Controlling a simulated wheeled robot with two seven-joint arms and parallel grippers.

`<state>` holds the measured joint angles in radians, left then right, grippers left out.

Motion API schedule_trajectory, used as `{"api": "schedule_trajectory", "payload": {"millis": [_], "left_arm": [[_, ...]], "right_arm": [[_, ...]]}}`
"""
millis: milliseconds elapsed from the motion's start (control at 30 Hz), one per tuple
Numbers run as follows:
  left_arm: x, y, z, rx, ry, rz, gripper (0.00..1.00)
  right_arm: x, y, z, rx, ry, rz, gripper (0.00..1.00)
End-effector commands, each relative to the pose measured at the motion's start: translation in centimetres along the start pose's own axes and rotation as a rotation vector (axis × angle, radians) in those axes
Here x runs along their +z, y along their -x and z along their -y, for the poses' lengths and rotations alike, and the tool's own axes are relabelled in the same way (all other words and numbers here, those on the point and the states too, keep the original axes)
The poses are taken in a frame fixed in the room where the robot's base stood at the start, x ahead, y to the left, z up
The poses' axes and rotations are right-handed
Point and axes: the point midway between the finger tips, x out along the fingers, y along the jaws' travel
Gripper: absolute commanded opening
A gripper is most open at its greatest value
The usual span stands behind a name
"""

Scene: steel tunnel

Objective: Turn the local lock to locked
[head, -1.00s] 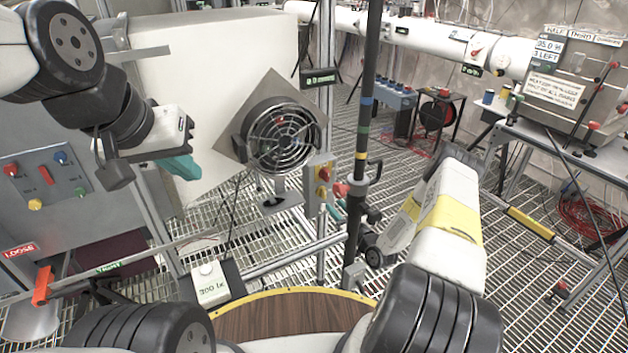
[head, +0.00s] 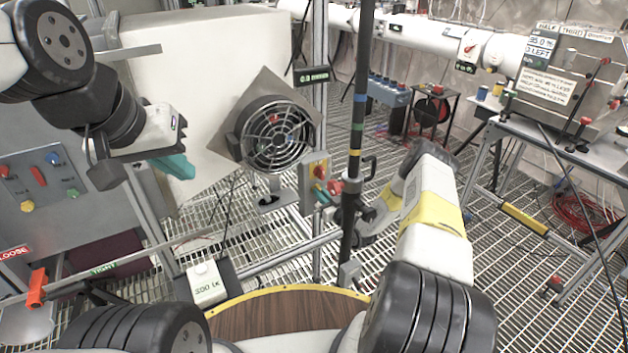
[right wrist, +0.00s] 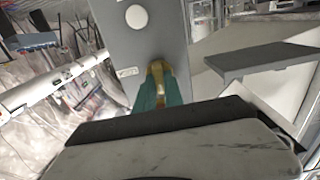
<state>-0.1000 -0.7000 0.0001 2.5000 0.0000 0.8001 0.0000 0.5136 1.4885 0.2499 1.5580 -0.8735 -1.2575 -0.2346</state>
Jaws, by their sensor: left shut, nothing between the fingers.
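My left gripper (head: 175,167) is shut and empty, in front of the cream box.
A panel with coloured buttons (head: 45,190) is at the far left. A white pipe (head: 430,35) and a bench (head: 580,140) are at the right. Grating covers the floor.

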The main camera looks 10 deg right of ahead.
Motion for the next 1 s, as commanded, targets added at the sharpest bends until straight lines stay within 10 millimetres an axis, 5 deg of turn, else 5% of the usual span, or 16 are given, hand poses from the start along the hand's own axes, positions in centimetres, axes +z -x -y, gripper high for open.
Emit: {"api": "schedule_trajectory", "payload": {"millis": [467,1000], "left_arm": [[0.0,0.0,0.0,0.0,0.0,0.0,0.0],[0.0,0.0,0.0,0.0,0.0,0.0,0.0]], "right_arm": [[0.04,0.05,-0.05,0.0,-0.042,0.001,0.0],[0.2,0.13,-0.27,0.003,-0.462,0.002,0.0]]}}
